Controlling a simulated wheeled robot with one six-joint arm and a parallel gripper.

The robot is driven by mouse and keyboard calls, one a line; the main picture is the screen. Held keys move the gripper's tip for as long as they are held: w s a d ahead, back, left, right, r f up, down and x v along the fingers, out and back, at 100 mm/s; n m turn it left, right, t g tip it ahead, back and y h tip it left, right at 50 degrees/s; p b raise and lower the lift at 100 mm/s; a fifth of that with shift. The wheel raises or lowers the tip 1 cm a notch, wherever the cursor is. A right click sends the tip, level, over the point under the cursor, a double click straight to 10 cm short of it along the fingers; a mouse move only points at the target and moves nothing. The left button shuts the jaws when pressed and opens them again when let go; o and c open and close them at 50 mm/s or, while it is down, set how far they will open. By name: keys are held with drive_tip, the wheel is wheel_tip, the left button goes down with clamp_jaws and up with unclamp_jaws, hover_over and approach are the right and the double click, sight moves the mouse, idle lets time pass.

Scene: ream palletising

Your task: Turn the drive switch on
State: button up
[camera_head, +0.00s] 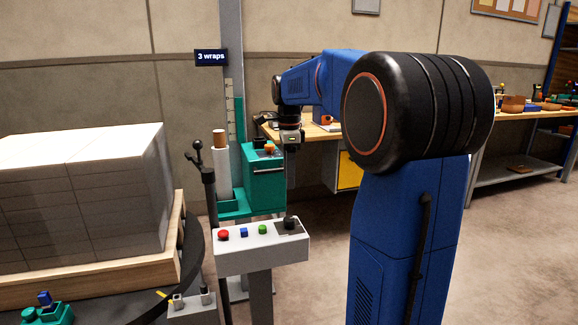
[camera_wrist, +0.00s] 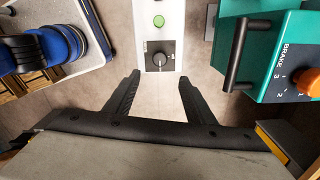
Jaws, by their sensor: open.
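The drive switch appears to be the rotary knob on a dark square plate at the right end of the white control panel (camera_head: 240,258); its label is too small to read. The knob (camera_head: 289,222) shows black in the head view. In the wrist view the knob (camera_wrist: 159,59) is ahead of the fingertips and roughly centred between them. My gripper (camera_head: 291,147) points down above the panel, well clear of the knob. In the wrist view my gripper (camera_wrist: 158,80) is open and empty, with its two dark fingers spread.
The panel also has red (camera_head: 223,234), blue (camera_head: 243,232) and green (camera_head: 262,229) buttons. A teal box marked BRAKE (camera_wrist: 262,65), with an orange knob and black handle, stands close on the right. Stacked reams (camera_head: 85,200) rest on a pallet at left.

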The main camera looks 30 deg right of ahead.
wheel_tip(320, 180, up, 3)
drive_tip(key=shift+r, duration=0.1)
drive_tip(key=shift+s, duration=0.1)
idle(0.5)
drive_tip(key=s+a+f+n+t, duration=0.2)
drive_tip(key=s+a+f+n, duration=0.2)
drive_tip(key=s+a+n, duration=0.85)
drive_tip(key=s+a+f+n+t, duration=0.2)
drive_tip(key=s+a+f+n, duration=0.2)
drive_tip(key=s+f+n, duration=0.6)
drive_tip(key=s+f, duration=0.2)
drive_tip(key=s, duration=0.4)
drive_tip(key=shift+s+f+n+t, duration=0.3)
drive_tip(key=shift+f+n+t, duration=0.05)
drive_tip(key=shift+t, duration=0.05)
